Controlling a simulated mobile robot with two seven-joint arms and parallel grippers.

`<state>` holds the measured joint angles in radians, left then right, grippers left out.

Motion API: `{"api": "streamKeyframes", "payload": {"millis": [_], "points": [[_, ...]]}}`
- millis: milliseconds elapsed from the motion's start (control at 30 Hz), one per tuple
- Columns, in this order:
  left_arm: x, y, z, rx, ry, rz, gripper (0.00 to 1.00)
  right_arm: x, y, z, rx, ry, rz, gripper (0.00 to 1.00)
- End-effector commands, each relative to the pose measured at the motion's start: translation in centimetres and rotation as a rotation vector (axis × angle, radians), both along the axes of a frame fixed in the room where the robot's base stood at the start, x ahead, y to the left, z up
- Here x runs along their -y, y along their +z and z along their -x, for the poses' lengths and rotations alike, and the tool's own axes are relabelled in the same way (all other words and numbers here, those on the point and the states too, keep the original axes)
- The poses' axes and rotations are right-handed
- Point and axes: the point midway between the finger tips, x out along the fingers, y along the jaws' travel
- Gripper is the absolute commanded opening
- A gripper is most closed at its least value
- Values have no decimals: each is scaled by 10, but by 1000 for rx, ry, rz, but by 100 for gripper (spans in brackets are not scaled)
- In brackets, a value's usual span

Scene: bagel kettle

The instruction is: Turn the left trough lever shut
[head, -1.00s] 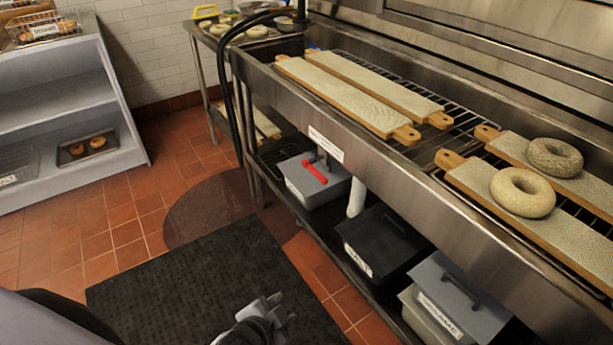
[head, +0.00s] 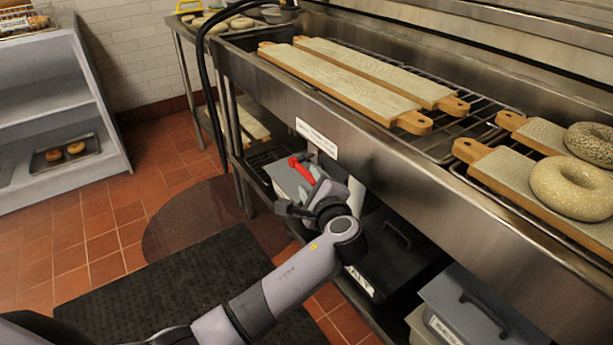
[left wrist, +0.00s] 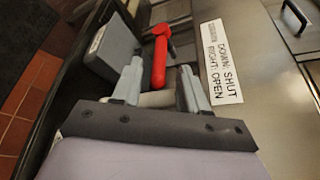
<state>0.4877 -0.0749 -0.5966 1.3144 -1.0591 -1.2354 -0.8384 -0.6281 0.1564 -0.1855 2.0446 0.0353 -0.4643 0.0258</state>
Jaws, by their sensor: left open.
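The red trough lever (head: 301,170) is under the front of the steel trough (head: 262,85), left of the white label. In the left wrist view the red lever (left wrist: 160,55) shows between and beyond my fingers, its handle pointing back toward me. My left gripper (head: 298,198) is open and close to the lever, with its fingers (left wrist: 160,84) on either side of the handle's near end. I cannot tell whether they touch it. The label (left wrist: 220,62) reads "DOWN: SHUT" and "RIGHT: OPEN". My right gripper is not in view.
Grey and black lidded bins (head: 395,245) stand on the shelf below the trough. Wooden boards (head: 340,85) and bagels (head: 572,187) lie on top. A black mat (head: 150,285) covers the floor in front. A grey rack (head: 50,90) stands at the left.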

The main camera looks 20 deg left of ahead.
Motion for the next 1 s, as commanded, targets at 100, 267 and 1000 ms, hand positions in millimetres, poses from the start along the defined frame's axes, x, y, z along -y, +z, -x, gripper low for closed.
{"api": "streamKeyframes", "payload": {"millis": [100,267,1000], "points": [[-11,-5,-16,0,1,-1,43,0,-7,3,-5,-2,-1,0],[-19,-9,-30,-1,0,2,43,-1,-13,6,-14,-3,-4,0],[-23,-11,-36,0,-1,3,0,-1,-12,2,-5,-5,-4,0]]}}
